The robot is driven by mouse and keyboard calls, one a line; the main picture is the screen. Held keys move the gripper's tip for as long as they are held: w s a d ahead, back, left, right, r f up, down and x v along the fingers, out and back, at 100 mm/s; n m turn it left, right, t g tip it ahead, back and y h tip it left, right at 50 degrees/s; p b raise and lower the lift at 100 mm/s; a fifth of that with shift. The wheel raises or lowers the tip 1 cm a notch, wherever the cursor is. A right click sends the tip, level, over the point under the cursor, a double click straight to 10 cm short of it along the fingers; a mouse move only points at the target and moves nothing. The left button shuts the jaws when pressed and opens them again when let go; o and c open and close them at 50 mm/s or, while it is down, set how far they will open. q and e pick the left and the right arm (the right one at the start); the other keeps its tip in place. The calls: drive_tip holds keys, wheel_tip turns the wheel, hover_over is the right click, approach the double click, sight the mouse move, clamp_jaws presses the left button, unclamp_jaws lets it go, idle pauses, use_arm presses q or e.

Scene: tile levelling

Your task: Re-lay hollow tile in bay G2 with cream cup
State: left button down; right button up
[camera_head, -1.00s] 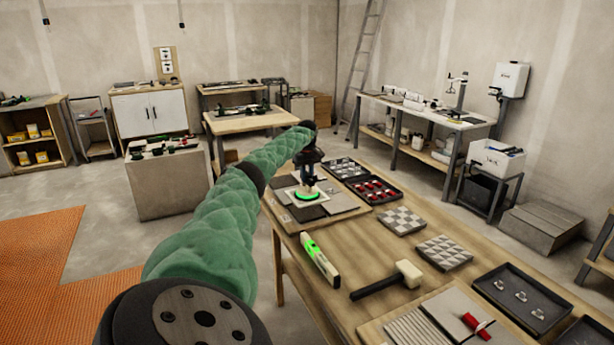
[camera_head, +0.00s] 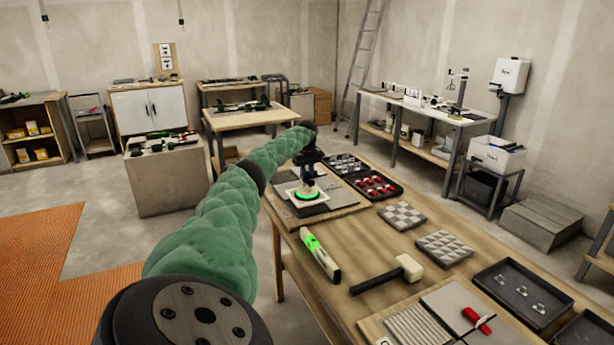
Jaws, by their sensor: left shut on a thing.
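My left gripper (camera_head: 308,168) is at the far left end of the long wooden bench, pointing down. A bright green ring circles the cup's base. The cup stands on a pale square tile (camera_head: 293,195), which looks slightly tilted and perhaps raised; the gap under it is too small to judge. A dark patch (camera_head: 312,211) shows in front of the tile on the tile board (camera_head: 351,207). Bay labels cannot be read. My right gripper is not in view.
A black tray with red-and-white pieces (camera_head: 376,185) lies right of the board. Two patterned tile panels (camera_head: 402,215), a green-lit level (camera_head: 320,256), a mallet (camera_head: 390,273) and a dark tray (camera_head: 520,296) lie nearer. Bare wood shows between them.

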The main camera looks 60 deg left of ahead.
use_arm(q)
drive_tip(key=shift+f+b, duration=1.7)
drive_tip(key=shift+f, duration=0.8)
idle(1.7)
drive_tip(key=c, duration=1.2)
unclamp_jaws()
drive_tip(key=shift+r+b, duration=0.85)
drive_tip(key=shift+r, duration=3.05)
drive_tip(key=shift+s, duration=0.1)
